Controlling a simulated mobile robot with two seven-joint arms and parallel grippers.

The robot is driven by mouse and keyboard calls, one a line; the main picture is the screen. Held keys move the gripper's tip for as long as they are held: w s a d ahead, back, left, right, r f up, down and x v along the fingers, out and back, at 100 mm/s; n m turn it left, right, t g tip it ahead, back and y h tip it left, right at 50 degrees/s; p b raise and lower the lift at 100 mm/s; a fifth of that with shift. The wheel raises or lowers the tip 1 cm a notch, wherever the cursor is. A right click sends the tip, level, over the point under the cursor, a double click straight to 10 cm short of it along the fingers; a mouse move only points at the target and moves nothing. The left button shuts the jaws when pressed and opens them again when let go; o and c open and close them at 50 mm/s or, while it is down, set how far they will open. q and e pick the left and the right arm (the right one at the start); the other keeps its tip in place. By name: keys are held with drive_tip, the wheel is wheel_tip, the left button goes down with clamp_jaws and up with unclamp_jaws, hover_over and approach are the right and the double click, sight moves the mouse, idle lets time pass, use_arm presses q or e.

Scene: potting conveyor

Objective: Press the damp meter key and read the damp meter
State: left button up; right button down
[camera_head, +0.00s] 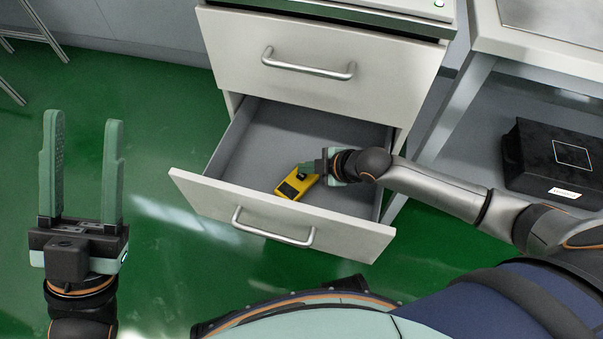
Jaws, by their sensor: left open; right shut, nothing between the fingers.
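The damp meter, a yellow device with a dark face (289,190), lies inside the open lower drawer (240,200). My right gripper (302,171) reaches into the drawer from the right. It is shut with nothing between its fingers, and its fingertips are at the upper edge of the meter. I cannot tell whether they touch it. The gripper covers part of the meter, so the key and any reading cannot be made out. My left gripper (84,165) is open and empty, fingers pointing up, over the green floor left of the drawer.
A closed upper drawer (290,60) with a bar handle sits above the open one. A black box (550,160) rests on a shelf at the right. The drawer's front panel and walls surround the meter. Green floor is free on the left.

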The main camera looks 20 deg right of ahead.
sight(306, 178)
drive_tip(key=shift+f, duration=0.1)
drive_tip(key=shift+f, duration=0.35)
drive_tip(key=shift+f, duration=0.4)
idle(0.8)
drive_tip(key=shift+r, duration=0.1)
drive_tip(key=shift+r+p, duration=0.7)
drive_tip(key=shift+p, duration=0.1)
wheel_tip(306, 178, up, 5)
drive_tip(key=p, duration=0.5)
